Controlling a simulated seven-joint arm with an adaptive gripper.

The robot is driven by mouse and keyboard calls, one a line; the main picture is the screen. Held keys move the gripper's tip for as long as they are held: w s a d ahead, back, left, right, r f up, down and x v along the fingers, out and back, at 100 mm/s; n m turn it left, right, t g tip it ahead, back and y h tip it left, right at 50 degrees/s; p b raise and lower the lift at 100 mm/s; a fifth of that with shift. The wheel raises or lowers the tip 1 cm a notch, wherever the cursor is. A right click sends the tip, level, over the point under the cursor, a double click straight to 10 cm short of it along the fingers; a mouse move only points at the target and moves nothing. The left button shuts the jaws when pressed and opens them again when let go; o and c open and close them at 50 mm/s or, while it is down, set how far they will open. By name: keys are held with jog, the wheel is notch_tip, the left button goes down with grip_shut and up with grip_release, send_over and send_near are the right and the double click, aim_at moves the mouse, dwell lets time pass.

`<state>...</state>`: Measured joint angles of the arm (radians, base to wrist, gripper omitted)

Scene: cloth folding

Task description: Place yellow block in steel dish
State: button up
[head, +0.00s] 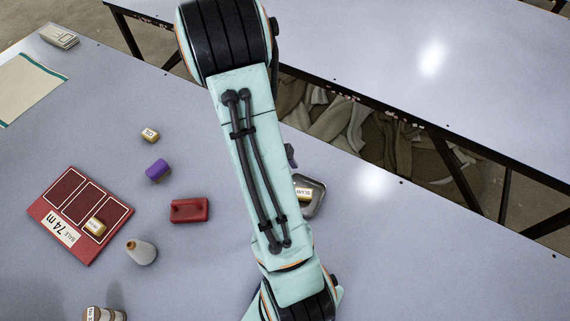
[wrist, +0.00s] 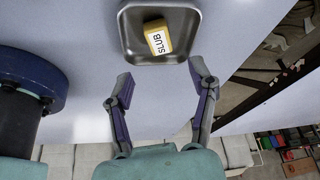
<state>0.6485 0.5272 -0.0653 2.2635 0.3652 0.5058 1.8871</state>
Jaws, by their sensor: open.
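The steel dish (head: 313,208) is a small square metal tray, partly hidden behind my arm in the head view. It also shows at the top of the wrist view (wrist: 183,53). A yellow block (wrist: 157,37) with a white label reading SLUB lies in the dish; part of it shows in the head view (head: 304,194). My gripper (wrist: 159,82) is open and empty, its two fingers spread just off the dish's near side and apart from the block. In the head view my arm hides most of the gripper.
Another yellow block (head: 150,135) lies on the table, and one sits on the red board (head: 66,240). A purple block (head: 158,170), a red block (head: 189,210), a grey cone-like piece (head: 141,252) and a brown-and-white spool (head: 104,314) stand nearby. The table's far edge runs beyond the dish.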

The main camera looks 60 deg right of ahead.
jog(key=w+a+r+n+t, duration=0.2)
jog(key=w+a+r+n, duration=0.3)
jog(key=a+r+n, duration=0.5)
jog(key=s+a+r+n+t+y, duration=0.1)
jog(key=s+a+r+n, duration=0.2)
jog(key=a+n, duration=0.4)
jog(key=s+a+r+n+t+y, duration=0.1)
jog(key=s+a+r+n, duration=0.2)
jog(key=a+n, duration=0.5)
jog(key=n, duration=0.7)
jog(key=shift+s+r+n+y, duration=0.2)
jog(key=shift+r+n+y, duration=0.1)
jog(key=shift+n, duration=0.1)
